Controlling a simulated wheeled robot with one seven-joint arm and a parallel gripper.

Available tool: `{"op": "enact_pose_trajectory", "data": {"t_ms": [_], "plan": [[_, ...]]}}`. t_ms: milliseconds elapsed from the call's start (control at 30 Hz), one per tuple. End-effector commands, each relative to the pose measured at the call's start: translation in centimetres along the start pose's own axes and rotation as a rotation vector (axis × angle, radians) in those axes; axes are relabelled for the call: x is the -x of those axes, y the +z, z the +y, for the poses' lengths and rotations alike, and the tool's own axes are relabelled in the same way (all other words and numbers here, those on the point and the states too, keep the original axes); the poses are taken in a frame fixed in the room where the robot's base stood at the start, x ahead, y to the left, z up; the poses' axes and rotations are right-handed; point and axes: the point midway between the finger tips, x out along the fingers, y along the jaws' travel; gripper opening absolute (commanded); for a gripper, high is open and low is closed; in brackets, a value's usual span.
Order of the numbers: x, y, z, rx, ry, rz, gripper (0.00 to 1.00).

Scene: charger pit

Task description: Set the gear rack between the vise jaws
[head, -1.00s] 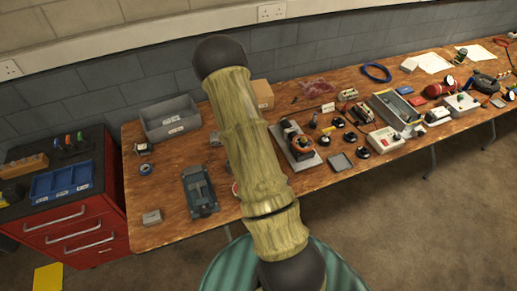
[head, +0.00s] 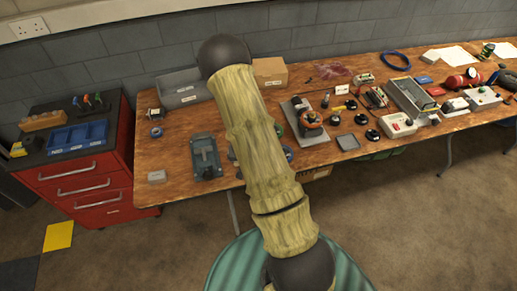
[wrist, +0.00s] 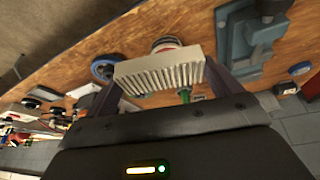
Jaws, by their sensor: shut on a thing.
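The gear rack is a pale metal block with a row of ridged teeth (wrist: 158,72), seen in the wrist view. My gripper (wrist: 165,78) is shut on it, one finger at each end. The gripper and rack do not show in the head view, where my arm blocks part of the bench. The vise (head: 207,158) is blue-grey and stands on the wooden bench, left of my arm. It also shows in the wrist view (wrist: 245,38) at the upper right, apart from the rack. The gap between its jaws is too small to make out.
The wooden bench (head: 180,133) runs along the wall. A small grey block (head: 157,176) lies left of the vise, a grey bin (head: 180,88) behind it. A red drawer cabinet (head: 80,175) stands at the left. Electrical parts crowd the bench right of my arm.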

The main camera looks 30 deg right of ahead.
Motion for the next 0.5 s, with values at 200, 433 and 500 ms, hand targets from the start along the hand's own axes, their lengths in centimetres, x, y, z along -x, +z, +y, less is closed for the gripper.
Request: {"op": "enact_pose_trajectory", "data": {"t_ms": [200, 433, 500], "plan": [[-2.3, 4.5, -5.5, 0.231, -0.105, 0.002, 0.65], [-2.9, 8.0, -9.6, 0.41, -0.199, 0.006, 0.65], [-2.8, 8.1, -9.8, 0.422, -0.206, 0.007, 0.65]]}}
